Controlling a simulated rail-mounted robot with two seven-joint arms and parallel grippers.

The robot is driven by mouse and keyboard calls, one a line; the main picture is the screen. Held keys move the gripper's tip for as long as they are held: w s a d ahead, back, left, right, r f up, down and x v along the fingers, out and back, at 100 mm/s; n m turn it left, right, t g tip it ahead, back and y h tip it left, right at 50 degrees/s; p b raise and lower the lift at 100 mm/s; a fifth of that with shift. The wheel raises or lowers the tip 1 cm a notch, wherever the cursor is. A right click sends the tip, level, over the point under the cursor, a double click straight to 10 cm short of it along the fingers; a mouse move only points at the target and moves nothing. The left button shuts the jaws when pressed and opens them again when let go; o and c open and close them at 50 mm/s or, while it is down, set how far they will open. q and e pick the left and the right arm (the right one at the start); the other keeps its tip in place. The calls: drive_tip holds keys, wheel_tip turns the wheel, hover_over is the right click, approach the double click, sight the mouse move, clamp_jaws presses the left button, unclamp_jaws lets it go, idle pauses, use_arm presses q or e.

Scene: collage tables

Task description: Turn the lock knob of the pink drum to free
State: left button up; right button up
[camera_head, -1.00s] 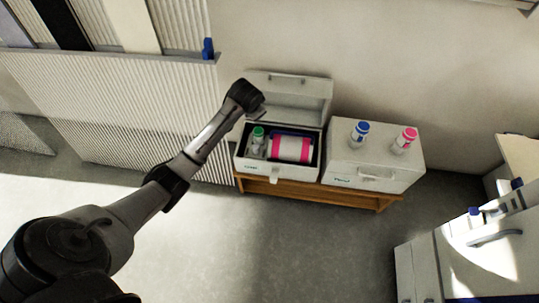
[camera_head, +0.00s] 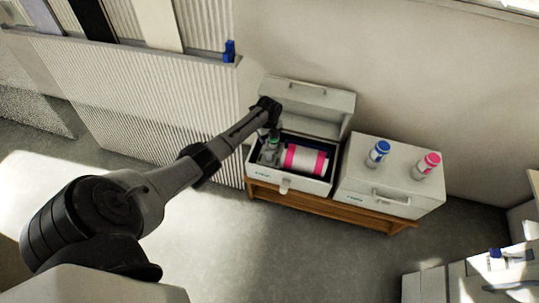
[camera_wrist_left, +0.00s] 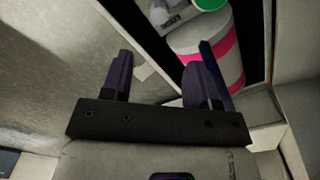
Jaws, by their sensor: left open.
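The pink drum (camera_head: 305,160) is white with pink bands and lies on its side in an open white case (camera_head: 287,180). Its pink and white body also shows at the top right of the left wrist view (camera_wrist_left: 215,55). I cannot make out its lock knob for sure. My left gripper (camera_head: 269,120) is over the left part of the case, beside the drum and close to a green-topped bottle (camera_head: 269,153). In the left wrist view its two fingers (camera_wrist_left: 164,58) are apart with nothing held between them. My right gripper is not in view.
The case lid (camera_head: 305,98) stands open behind the drum. A closed white case (camera_head: 380,180) stands to the right, with a blue-topped bottle (camera_head: 377,154) and a pink-topped bottle (camera_head: 426,166) on it. Both cases rest on a wooden bench (camera_head: 330,207).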

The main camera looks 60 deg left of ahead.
sight(269, 154)
use_arm(q)
wheel_tip(269, 154, down, 14)
drive_tip(key=b, duration=0.8)
drive_tip(key=shift+r, duration=0.2)
drive_tip(key=c, duration=0.9)
